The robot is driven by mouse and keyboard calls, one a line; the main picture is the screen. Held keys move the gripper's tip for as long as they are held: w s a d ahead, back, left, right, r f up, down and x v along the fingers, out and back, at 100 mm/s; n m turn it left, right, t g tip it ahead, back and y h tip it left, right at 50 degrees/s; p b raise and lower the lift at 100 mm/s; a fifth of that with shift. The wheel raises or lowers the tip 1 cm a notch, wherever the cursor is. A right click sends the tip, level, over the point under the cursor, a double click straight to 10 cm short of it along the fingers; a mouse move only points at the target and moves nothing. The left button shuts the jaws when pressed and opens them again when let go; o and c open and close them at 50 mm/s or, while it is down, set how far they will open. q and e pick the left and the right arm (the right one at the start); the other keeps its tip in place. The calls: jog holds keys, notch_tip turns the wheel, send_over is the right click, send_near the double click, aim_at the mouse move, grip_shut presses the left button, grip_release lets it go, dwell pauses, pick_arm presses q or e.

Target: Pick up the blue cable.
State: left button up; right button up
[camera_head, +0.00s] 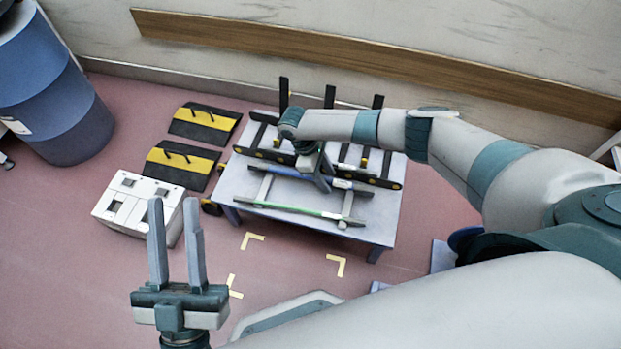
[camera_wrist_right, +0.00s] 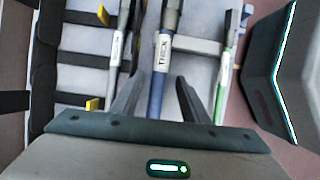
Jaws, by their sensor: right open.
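The blue cable (camera_head: 284,170) lies across a low rack on the grey table (camera_head: 378,222), between a green cable (camera_head: 290,208) in front and black-and-yellow bars behind. In the right wrist view the blue cable (camera_wrist_right: 156,98) carries a white label reading THICK. My right gripper (camera_head: 322,180) is over its middle, pointing down. In the wrist view the right gripper (camera_wrist_right: 159,78) is open, with one finger on each side of the blue cable; whether they touch it I cannot tell. My left gripper (camera_head: 173,204) is open and empty, fingers up, left of the table.
In the wrist view, a labelled pale cable (camera_wrist_right: 117,47) lies left and the green cable (camera_wrist_right: 224,75) right. Black posts (camera_head: 330,95) rise behind the table. A white box (camera_head: 138,203), striped ramps (camera_head: 205,122) and a blue barrel (camera_head: 55,90) stand left.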

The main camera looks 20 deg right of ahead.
dwell(0.4)
grip_shut()
jog(key=shift+r, duration=0.15)
